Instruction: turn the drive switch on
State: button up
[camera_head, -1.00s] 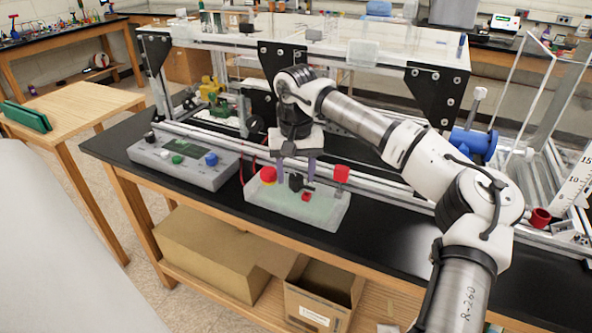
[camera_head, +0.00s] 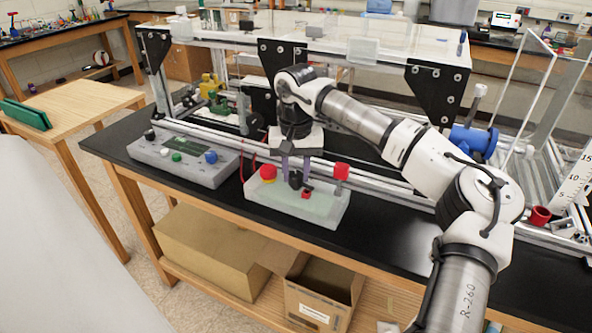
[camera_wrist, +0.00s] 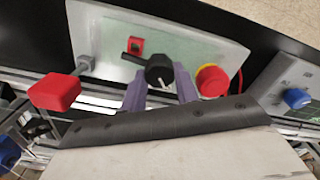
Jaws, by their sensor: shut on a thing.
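The black rotary knob (camera_head: 295,181) with a short side handle stands on top of the grey control box (camera_head: 325,214). In the wrist view the knob (camera_wrist: 158,72) shows a white mark, and its handle points to the upper left. My gripper (camera_head: 296,176) points down over the box. Its two purple fingers are closed on the knob, one on each side, in the wrist view (camera_wrist: 160,86). A small red square part (camera_wrist: 137,44) sits beside the handle. The fingers partly hide the knob's base.
A red mushroom button (camera_head: 267,173) is left of the knob and a red cap on a post (camera_head: 341,172) is right of it, both close to my fingers. A grey panel (camera_head: 187,166) with coloured knobs stands further left. The aluminium frame (camera_head: 340,148) runs behind.

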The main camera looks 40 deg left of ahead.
jog(key=m, duration=0.4)
jog(key=shift+m, duration=0.3)
jog(key=m+b, duration=0.1)
jog(key=m, duration=0.3)
jog(key=shift+w+d, duration=0.1)
jog(key=shift+d, duration=0.05)
jog(key=m, duration=0.5)
jog(key=shift+m+b, duration=0.45)
jog(key=shift+m, duration=1.45)
jog(key=o, duration=1)
jog(key=shift+r, duration=0.15)
